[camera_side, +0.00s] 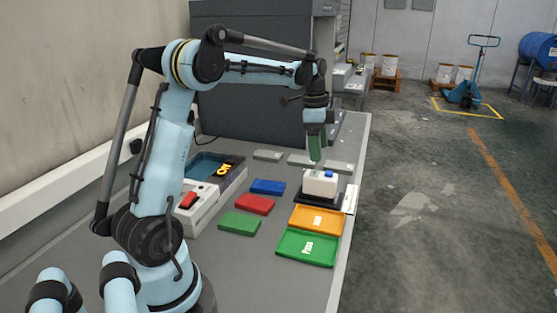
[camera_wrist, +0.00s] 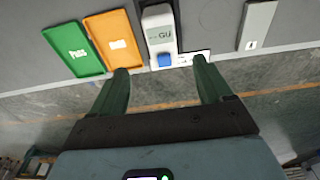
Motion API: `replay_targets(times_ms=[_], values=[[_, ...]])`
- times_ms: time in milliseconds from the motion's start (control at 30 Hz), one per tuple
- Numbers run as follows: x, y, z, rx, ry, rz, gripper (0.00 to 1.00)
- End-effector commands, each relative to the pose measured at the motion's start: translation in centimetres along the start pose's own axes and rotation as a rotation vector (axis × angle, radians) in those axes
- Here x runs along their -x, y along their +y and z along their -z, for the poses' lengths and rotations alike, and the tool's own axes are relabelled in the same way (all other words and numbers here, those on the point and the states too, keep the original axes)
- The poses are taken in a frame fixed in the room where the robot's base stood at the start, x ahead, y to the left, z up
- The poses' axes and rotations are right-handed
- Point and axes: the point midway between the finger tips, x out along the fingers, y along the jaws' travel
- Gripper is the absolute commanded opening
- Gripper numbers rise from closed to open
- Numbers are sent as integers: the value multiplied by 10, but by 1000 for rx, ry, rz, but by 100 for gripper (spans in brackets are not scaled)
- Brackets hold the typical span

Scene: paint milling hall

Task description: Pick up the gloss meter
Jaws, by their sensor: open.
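The gloss meter is a white box with a blue button (camera_side: 319,184), sitting on a dark pad (camera_side: 326,202) near the bench's right edge. In the wrist view the gloss meter (camera_wrist: 158,30) has "GU" lettering and its blue button faces my gripper. My gripper (camera_side: 316,155) points down above the gloss meter in the side view, apart from it. In the wrist view my gripper (camera_wrist: 162,68) is open, with green fingers spread wide to either side of the meter's line and nothing between them.
An orange tray (camera_side: 300,221) and a green "Pass" tray (camera_side: 289,255) lie in front of the meter. Blue (camera_side: 267,187), red (camera_side: 254,204) and green (camera_side: 239,223) panels lie to the left. Grey panels (camera_side: 340,167) lie behind. A white box with a red switch (camera_side: 197,208) stands near my arm.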

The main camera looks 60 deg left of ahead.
Motion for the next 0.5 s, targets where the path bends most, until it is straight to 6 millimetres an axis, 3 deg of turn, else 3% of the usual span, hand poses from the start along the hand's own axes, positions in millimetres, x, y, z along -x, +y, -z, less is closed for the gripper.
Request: replay_targets(times_ms=[500], values=[[-65,-1,0,-4,0,-1,79]])
